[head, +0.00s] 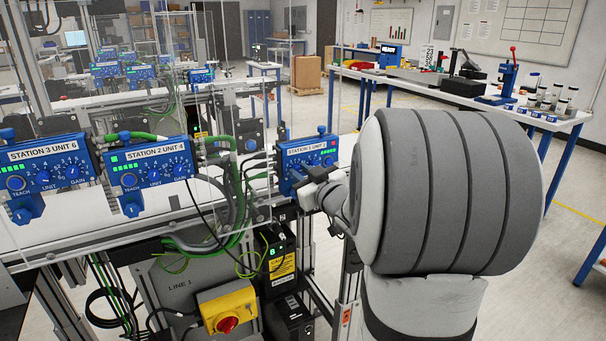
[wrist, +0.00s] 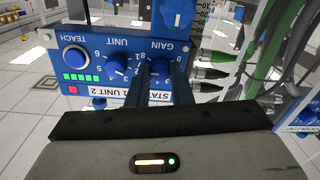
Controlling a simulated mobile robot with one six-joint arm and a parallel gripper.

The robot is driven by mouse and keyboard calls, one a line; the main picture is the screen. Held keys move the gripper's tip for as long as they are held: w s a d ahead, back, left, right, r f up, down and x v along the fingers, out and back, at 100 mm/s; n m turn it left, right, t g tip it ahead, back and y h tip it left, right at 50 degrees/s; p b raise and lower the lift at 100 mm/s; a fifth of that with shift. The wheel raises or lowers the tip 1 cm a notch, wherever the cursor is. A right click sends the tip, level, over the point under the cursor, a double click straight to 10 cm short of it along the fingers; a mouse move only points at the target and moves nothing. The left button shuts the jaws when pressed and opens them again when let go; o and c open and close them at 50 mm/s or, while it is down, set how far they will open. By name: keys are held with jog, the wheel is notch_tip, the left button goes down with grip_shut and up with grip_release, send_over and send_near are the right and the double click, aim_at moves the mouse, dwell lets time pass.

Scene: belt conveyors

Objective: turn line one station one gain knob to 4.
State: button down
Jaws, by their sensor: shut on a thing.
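The station 1 box (head: 292,160) is a blue unit on line 1, labelled "STATION 1 UNIT 2" in the head view. It shows upside down in the wrist view (wrist: 108,55), with the teach button (wrist: 75,59) at left, the unit knob (wrist: 116,64) in the middle and the gain knob (wrist: 158,67) at right. My gripper (wrist: 160,84) is shut on the gain knob, its dark fingers covering much of it. I cannot read the gain pointer. In the head view my gripper (head: 318,186) reaches the box's front, hiding its knobs.
Station 2 (head: 152,165) and station 3 (head: 50,168) boxes stand to the left. Green and grey cables (head: 235,190) and clear panels are close by. A yellow box with a red switch (head: 228,307) sits below. A workbench (head: 460,90) is at the back right.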

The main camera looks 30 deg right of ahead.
jog(key=shift+f+n+b, duration=0.15)
jog(key=shift+n+b, duration=0.15)
jog(key=shift+b, duration=0.15)
jog(key=n+b, duration=0.8)
jog(key=shift+n+b, duration=0.4)
jog(key=shift+r, duration=0.2)
jog(key=c, duration=1.3)
grip_release()
jog(key=shift+s, duration=0.1)
